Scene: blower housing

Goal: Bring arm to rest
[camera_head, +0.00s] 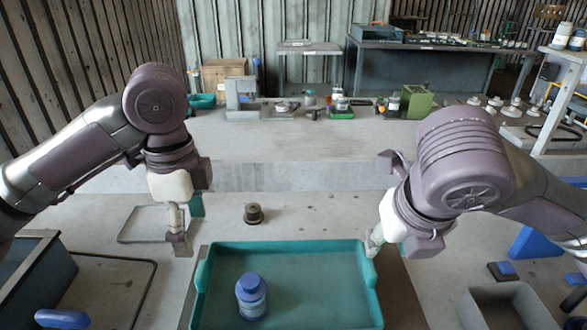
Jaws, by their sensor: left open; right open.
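My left gripper (181,240) hangs down at the left, just outside the upper left corner of the teal tray. It is open and holds nothing that I can see. My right gripper (374,243) points down at the right, near the tray's upper right corner. It is open, and its fingers are partly hidden by its own wrist. The teal tray (290,246) lies in front at the centre. A blue and white bottle (251,297) stands upright in the tray, left of its middle, apart from both grippers.
A small dark round part (254,214) sits on the floor behind the tray. A grey open bin (507,308) stands at the lower right, and a dark bin (35,275) at the lower left. A raised concrete ledge (290,150) crosses behind, with several small items on it.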

